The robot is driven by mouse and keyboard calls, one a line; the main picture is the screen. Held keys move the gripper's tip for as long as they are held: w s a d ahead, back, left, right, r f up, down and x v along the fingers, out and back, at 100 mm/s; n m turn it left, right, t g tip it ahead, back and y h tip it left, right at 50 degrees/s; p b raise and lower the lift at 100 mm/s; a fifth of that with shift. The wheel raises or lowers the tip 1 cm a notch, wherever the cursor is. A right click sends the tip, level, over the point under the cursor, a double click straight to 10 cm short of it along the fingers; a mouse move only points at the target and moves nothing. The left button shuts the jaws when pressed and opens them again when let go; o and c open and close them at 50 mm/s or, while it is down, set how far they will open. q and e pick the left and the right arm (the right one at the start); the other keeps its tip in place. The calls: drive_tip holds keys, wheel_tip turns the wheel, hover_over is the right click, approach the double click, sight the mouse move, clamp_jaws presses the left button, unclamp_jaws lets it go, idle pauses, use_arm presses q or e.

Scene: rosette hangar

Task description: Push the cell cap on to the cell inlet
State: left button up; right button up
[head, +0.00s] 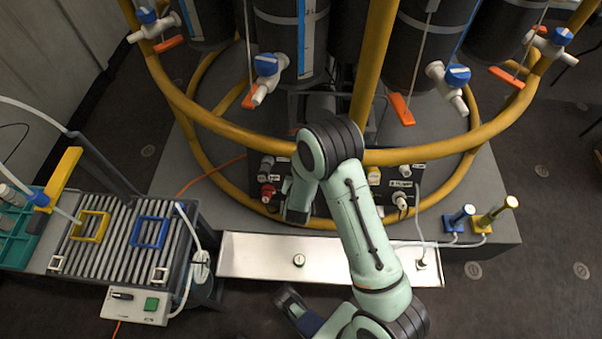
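A low black panel (388,207) under the yellow ring carries several small fittings. I cannot tell which is the cell inlet, and I cannot pick out the cell cap for certain. My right arm reaches over the panel, and its gripper (297,213) points down at the panel front, just right of the red fitting. Its fingertips and anything between them are hidden. No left gripper shows.
A bare metal tray (260,250) lies before the panel, with a small round fitting (299,260) on it. A ribbed rack (130,240) with yellow and blue frames stands at left. Dark columns with valves rise behind.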

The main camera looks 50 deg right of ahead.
use_arm(q)
drive_tip(key=shift+f+b, duration=0.3)
drive_tip(key=shift+f, duration=0.05)
use_arm(e)
drive_tip(key=shift+w+d+f, duration=0.25)
drive_tip(key=shift+d+f, duration=0.05)
idle(0.8)
drive_tip(key=o, duration=1.1)
use_arm(q)
drive_tip(key=shift+s+d+r+g+p, duration=0.2)
drive_tip(key=shift+s+d+r+p, duration=0.05)
drive_tip(key=shift+s+r+p, duration=0.45)
drive_tip(key=shift+s+d+r+g+p, duration=0.2)
drive_tip(key=shift+s+r+p, duration=0.3)
drive_tip(key=shift+r, duration=0.25)
use_arm(e)
drive_tip(key=shift+v, duration=6.75)
drive_tip(key=shift+f, duration=0.1)
